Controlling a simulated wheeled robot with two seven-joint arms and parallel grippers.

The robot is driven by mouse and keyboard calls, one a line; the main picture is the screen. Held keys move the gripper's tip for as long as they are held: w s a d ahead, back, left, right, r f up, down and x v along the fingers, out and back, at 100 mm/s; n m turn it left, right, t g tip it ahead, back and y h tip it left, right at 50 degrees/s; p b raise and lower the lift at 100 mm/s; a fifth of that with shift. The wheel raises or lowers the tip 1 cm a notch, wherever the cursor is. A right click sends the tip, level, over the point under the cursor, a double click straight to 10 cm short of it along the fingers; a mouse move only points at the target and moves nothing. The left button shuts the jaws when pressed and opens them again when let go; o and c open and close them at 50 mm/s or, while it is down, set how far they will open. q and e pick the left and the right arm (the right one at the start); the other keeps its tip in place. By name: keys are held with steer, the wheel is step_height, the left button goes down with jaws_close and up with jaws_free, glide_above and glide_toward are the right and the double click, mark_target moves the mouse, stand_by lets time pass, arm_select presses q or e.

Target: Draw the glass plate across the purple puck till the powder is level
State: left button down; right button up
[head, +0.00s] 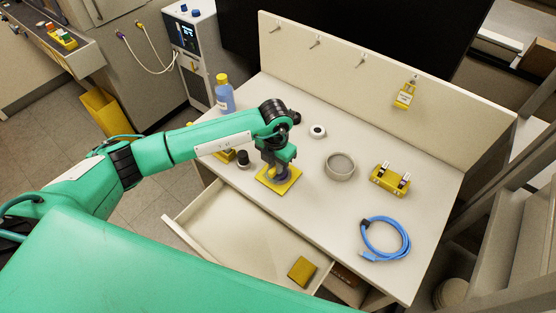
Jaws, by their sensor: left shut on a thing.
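My left gripper (275,170) reaches down over a yellow square base (290,186) on the white bench. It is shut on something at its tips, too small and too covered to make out. A dark purplish round piece, perhaps the purple puck, shows in part at the fingertips over the base; whether they touch it I cannot tell. I cannot pick out the glass plate or the powder. My right gripper is not in view.
On the bench (330,215) are a grey round dish (340,167), a white ring (317,131), a yellow holder (390,180), a blue cable (384,240), a small black jar (243,160) and a blue bottle (225,95). An open drawer (235,235) juts out in front, holding a yellow block (302,270).

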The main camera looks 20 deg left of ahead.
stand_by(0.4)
arm_select(q)
steer(key=shift+w+d+b, duration=0.2)
steer(key=shift+w+b, duration=0.2)
steer(key=shift+w, duration=0.1)
steer(key=shift+w+d+b, duration=0.3)
steer(key=shift+w+b, duration=0.2)
steer(key=shift+w, duration=0.3)
steer(key=shift+s+a, duration=0.1)
steer(key=shift+s, duration=0.05)
steer(key=shift+s+a, duration=0.15)
steer(key=shift+s, duration=0.4)
steer(key=shift+r+p, duration=0.1)
steer(key=shift+p, duration=0.2)
steer(key=shift+r+p, duration=1.6)
steer(key=shift+r, duration=1.35)
